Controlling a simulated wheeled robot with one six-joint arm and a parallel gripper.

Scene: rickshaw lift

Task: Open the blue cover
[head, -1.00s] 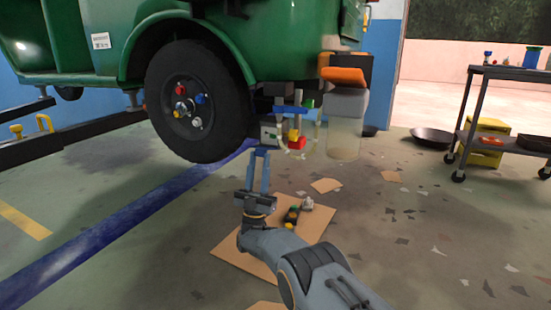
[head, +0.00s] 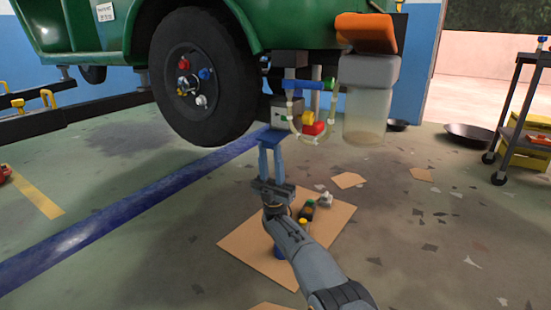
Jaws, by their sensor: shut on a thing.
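The blue cover (head: 266,136) is a small flat blue panel at the lower left of a grey box (head: 288,111) under the green vehicle, just right of the wheel. My gripper (head: 269,148) reaches up from below with its two blue fingers and is shut on the cover at their tips. The exact contact is hard to make out, because the fingers and the cover are nearly the same blue. The cover appears tilted out from the box's lower edge.
Right of the box are a blue bar (head: 302,84), a red and yellow part (head: 314,126), looping tubes and a translucent tank (head: 366,115). The wheel (head: 203,77) is close on the left. Cardboard (head: 240,240) with small parts lies below. A cart (head: 510,110) stands right.

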